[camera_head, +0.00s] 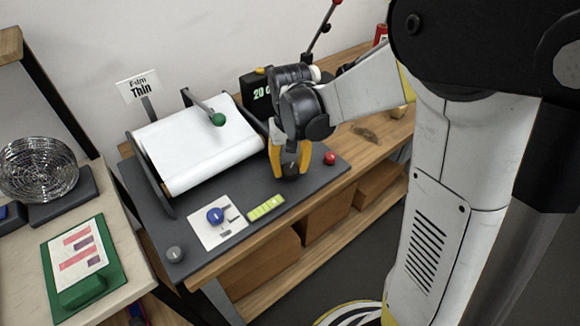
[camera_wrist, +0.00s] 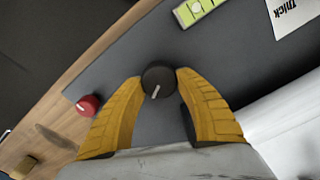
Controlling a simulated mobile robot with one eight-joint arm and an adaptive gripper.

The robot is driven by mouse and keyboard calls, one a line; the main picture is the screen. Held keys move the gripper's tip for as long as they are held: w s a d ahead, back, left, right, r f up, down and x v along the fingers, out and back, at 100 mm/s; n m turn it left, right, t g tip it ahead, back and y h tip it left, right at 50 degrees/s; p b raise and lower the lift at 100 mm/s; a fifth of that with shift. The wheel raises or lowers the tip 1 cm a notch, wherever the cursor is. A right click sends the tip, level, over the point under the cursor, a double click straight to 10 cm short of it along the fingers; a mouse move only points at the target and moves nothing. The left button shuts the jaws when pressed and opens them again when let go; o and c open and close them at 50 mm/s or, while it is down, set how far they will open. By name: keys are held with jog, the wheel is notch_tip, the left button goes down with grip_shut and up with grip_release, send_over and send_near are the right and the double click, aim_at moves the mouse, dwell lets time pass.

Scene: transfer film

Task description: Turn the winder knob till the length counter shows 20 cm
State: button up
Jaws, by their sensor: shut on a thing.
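The winder knob (camera_wrist: 158,79) is a round black knob with a white pointer line, on the dark grey machine base. My gripper (camera_wrist: 159,88) has its yellow fingers on either side of the knob and is shut on it. In the head view my gripper (camera_head: 290,165) points down at the right of the white film roll (camera_head: 200,140), and the knob (camera_head: 290,172) shows only partly between its fingers. The length counter (camera_head: 258,92) is a black box behind my wrist. Its green digits read "20", with the rest of the display hidden by my arm.
A green-tipped lever (camera_head: 218,119) lies over the roll. A blue knob (camera_head: 214,215), a yellow-green level (camera_head: 267,207) and a grey knob (camera_head: 175,254) are along the front. A sign (camera_head: 139,87) reads "Film Thin".

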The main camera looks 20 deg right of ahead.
aim_at(290, 168)
jog(key=shift+n, duration=1.1)
jog(key=o, duration=1.2)
notch_tip(290, 168, up, 12)
jog(key=shift+s, duration=0.1)
jog(key=shift+s+r+m+t, duration=0.15)
jog(key=shift+s+t, duration=1.05)
jog(key=shift+s, duration=0.95)
jog(key=shift+s+r+m+t, duration=0.1)
jog(key=shift+s+t, duration=1.1)
jog(key=shift+s, duration=1)
jog(key=shift+s+r+m+t, duration=0.15)
jog(key=shift+s+t, duration=1.05)
jog(key=shift+s, duration=0.95)
